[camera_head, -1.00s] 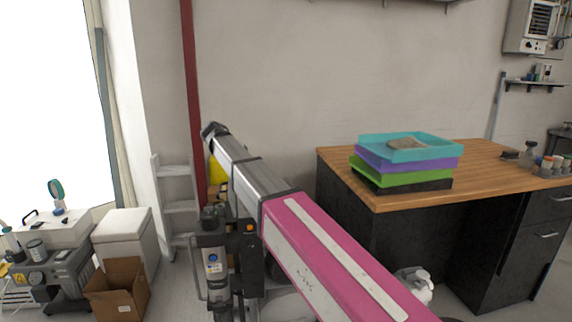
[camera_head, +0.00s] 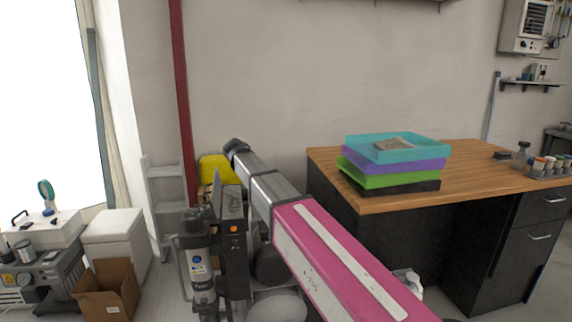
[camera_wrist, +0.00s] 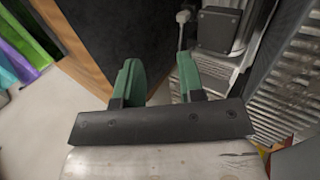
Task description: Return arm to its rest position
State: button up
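My arm, with a pink and silver casing, reaches away from the lower right in the head view. Its far end covers my gripper there. In the wrist view my gripper (camera_wrist: 160,80) shows two green fingers, which stand apart with nothing between them. Beyond the fingers are the dark side of the bench and grey machinery (camera_wrist: 222,28), both apart from the fingers as far as I can tell.
A wooden-topped bench (camera_head: 470,165) stands right, with stacked trays (camera_head: 398,150), the top one teal. Compressor equipment (camera_head: 200,265) stands beside my arm. A yellow object (camera_head: 214,168), grey steps (camera_head: 168,200), a cardboard box (camera_head: 108,290) and a white box (camera_head: 115,235) stand left.

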jog(key=s+d+f+y, duration=0.1)
jog(key=s+d+f, duration=0.2)
jog(key=d+f, duration=0.3)
jog(key=s+d+f+g+y, duration=0.1)
jog(key=s+d+f, duration=0.1)
jog(key=d+f, duration=0.35)
jog(key=s+d+f+y, duration=0.1)
jog(key=s+d+f, duration=0.2)
jog(key=d+f, duration=0.35)
jog(key=s+d+f+m+y, duration=0.2)
jog(key=s+d+f+y, duration=0.2)
jog(key=s+d+f, duration=0.5)
jog(key=s+f, duration=0.2)
jog(key=s, duration=0.1)
jog(key=shift+s+d+m, duration=0.3)
jog(key=shift+s+d, duration=0.1)
